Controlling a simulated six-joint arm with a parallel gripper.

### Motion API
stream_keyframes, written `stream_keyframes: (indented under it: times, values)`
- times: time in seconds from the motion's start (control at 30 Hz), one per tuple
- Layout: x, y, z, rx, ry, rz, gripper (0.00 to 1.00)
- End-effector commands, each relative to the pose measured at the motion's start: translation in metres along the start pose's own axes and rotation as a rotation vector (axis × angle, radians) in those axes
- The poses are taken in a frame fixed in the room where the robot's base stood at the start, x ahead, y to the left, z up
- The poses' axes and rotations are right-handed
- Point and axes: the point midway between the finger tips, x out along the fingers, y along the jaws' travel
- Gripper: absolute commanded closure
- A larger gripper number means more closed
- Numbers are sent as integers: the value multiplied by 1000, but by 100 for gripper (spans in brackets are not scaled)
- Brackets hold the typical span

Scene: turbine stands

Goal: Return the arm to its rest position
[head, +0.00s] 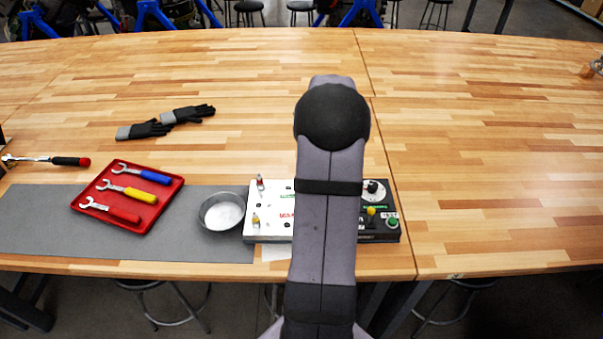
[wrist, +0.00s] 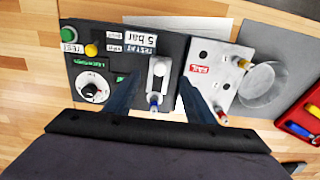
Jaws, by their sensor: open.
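My arm (head: 326,220) rises across the middle of the head view and covers part of the test panel; my gripper is hidden there. In the wrist view my gripper (wrist: 155,86) is open, with its two dark fingers apart over the panel. A light metal fitting with a blue-tipped part (wrist: 153,101) shows between the fingers. I see no contact, but the height of the fingers above it is hard to tell. The panel has a dark section (head: 378,227) with a dial, a yellow button and a green button, and a white section (head: 270,209) with small red- and yellow-marked fittings.
A metal bowl (head: 222,211) stands left of the panel on a grey mat (head: 40,222). A red tray (head: 152,208) holds blue, yellow and red wrenches. The wooden table is clear at right and back.

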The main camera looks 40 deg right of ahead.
Motion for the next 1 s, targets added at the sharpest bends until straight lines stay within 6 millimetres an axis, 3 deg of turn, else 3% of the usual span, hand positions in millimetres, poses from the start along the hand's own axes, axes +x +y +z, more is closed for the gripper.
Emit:
stream_keyframes:
  times: [0.27,0.43,0.57,0.8,0.9,1.0]
  values:
    - [8,0,-3,36,28,2,51]
    - [43,-4,51,58,-70,-4,51]
    - [54,-15,102,54,-128,-5,51]
    - [56,-78,203,-170,-175,15,51]
    - [54,-103,239,-313,-167,26,51]
    - [51,-124,261,-451,-133,31,51]
